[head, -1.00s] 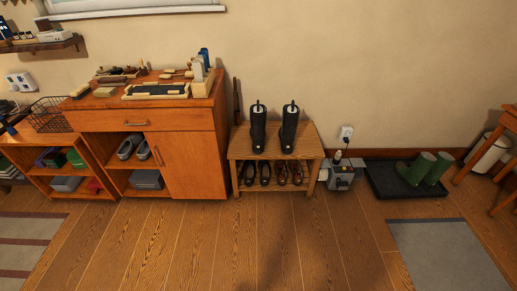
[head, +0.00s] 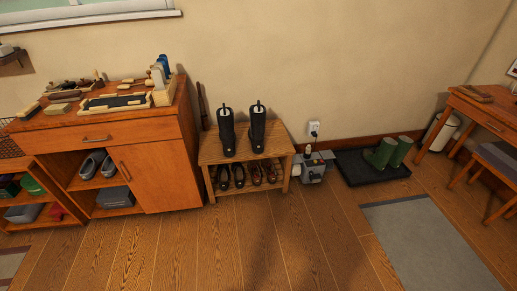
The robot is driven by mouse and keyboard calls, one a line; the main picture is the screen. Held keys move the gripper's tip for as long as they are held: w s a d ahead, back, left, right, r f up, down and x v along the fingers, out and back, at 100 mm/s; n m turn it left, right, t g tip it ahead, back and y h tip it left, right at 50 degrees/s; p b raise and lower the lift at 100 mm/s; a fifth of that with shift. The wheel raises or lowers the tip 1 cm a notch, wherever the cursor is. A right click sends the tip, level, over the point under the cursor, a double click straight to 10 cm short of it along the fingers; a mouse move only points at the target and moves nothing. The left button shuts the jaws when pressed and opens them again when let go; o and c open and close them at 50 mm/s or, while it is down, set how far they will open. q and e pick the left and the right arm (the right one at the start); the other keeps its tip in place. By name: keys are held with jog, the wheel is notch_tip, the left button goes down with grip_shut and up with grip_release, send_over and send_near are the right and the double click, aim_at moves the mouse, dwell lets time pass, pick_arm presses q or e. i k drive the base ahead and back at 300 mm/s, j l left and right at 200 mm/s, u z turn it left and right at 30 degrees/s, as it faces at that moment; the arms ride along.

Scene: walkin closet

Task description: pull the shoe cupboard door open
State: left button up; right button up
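The shoe cupboard (head: 102,128) is an orange-brown wooden cabinet at the left of the head view, against the wall. Its door (head: 159,175) is on the right half of the front and looks shut. The left half is open shelving with grey shoes (head: 96,164) and a grey box (head: 115,196). Neither of my grippers is in view.
A wooden shoe bench (head: 246,153) with black boots on top stands right of the cupboard. A grey box-like device (head: 315,167) and a black tray (head: 371,170) with green boots are further right. A desk (head: 487,112) stands at the far right. The floor in front is clear.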

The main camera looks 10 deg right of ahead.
aim_at(160, 176)
jog(key=i+j+z, duration=0.1)
jog(key=j, duration=0.25)
jog(key=i+j+z, duration=0.1)
jog(key=i+j, duration=0.15)
jog(key=i+j+z, duration=0.15)
jog(key=j, duration=0.3)
jog(key=i+j+z, duration=0.1)
jog(key=j, duration=0.25)
